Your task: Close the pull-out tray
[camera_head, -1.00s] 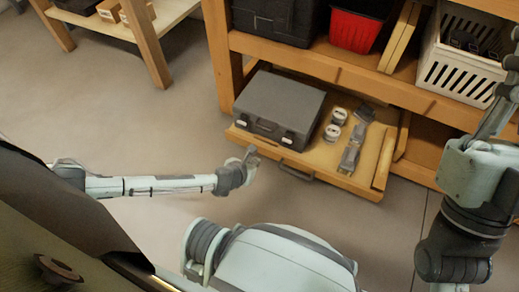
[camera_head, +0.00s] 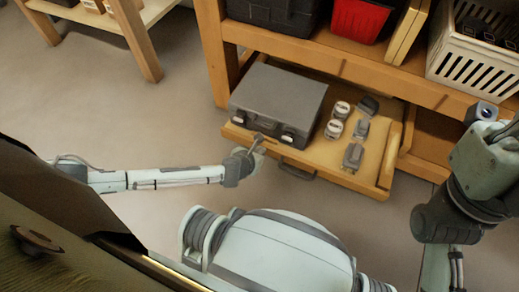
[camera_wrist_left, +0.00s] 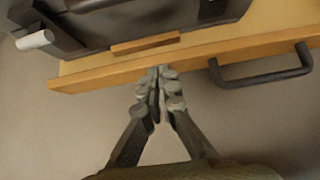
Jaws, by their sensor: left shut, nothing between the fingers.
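The pull-out tray (camera_head: 335,173) is a wooden board sticking out from under the workbench. It carries a grey case (camera_head: 278,98) on its left side. A dark handle (camera_head: 297,170) is on its front edge and also shows in the left wrist view (camera_wrist_left: 262,80). My left gripper (camera_head: 258,143) is shut and empty at the tray's front edge, left of the handle. In the left wrist view its fingertips (camera_wrist_left: 160,72) are at the lower side of the front edge; I cannot tell if they touch it. My right gripper is not visible, only my right arm.
White rolls (camera_head: 334,129) and small grey parts (camera_head: 353,155) lie on the tray right of the case. Above are a red bin (camera_head: 358,18), a black bin (camera_head: 270,14) and a white crate (camera_head: 472,60). Another wooden table (camera_head: 145,45) stands at upper left. Floor in front is clear.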

